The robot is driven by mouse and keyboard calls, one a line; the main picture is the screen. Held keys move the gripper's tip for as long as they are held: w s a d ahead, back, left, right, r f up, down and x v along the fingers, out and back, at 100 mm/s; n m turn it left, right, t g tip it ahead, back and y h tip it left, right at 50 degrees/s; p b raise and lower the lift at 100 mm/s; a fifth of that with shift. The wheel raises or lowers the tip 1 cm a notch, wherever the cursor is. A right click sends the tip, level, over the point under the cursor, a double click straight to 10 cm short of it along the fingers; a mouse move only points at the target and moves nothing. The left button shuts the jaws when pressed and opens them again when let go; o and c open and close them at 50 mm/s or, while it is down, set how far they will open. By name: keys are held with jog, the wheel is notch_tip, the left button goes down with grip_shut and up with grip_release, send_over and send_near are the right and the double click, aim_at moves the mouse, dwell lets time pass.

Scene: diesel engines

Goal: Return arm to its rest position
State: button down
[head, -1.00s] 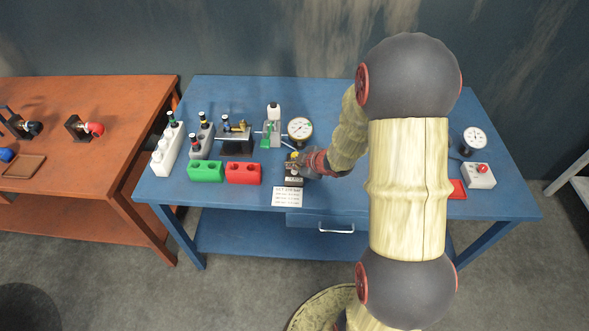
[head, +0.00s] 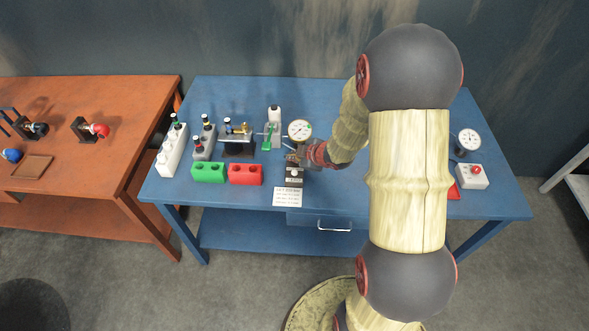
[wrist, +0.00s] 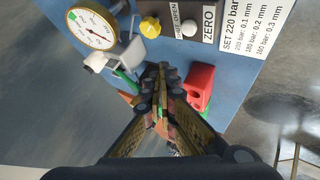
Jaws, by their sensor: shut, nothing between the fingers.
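My gripper (head: 296,156) is above the blue table, just behind the small grey box (head: 294,177) and near the round dial gauge (head: 299,130). In the wrist view my gripper (wrist: 160,78) has its fingers together and nothing shows between them. The grey box (wrist: 188,14), with a yellow knob and a ZERO label, shows at the top of the wrist view, apart from the fingers. My arm reaches in from the right and hides part of the table.
The blue table (head: 345,195) holds a green block (head: 208,173), a red block (head: 245,175), a white bottle rack (head: 172,153) and a printed card (head: 287,197). A second gauge (head: 469,139) and a red-button box (head: 472,176) stand at right. An orange table (head: 90,165) is at left.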

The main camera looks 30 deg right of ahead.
jog(key=shift+s+f, duration=0.1)
dwell(0.7)
jog(key=s+d+f+m+g+h, duration=0.35)
jog(key=s+d+m, duration=0.2)
jog(key=s, duration=0.25)
jog(key=s+d+r+m+g, duration=0.1)
jog(key=s+r+m+g, duration=0.25)
jog(key=s, duration=0.25)
jog(key=s+a+r+t+y, duration=0.1)
jog(key=s+a+r, duration=0.5)
jog(key=a+r, duration=0.5)
jog(key=s+a+r+m+t+y, duration=0.1)
jog(key=s+a+r+t, duration=0.1)
jog(key=s+a+r, duration=0.5)
jog(key=a+r, duration=0.4)
jog(key=r, duration=0.2)
jog(key=shift+r+m+b, duration=0.3)
jog(key=shift+r, duration=0.1)
jog(key=shift+s+a, duration=0.1)
jog(key=shift+s, duration=0.05)
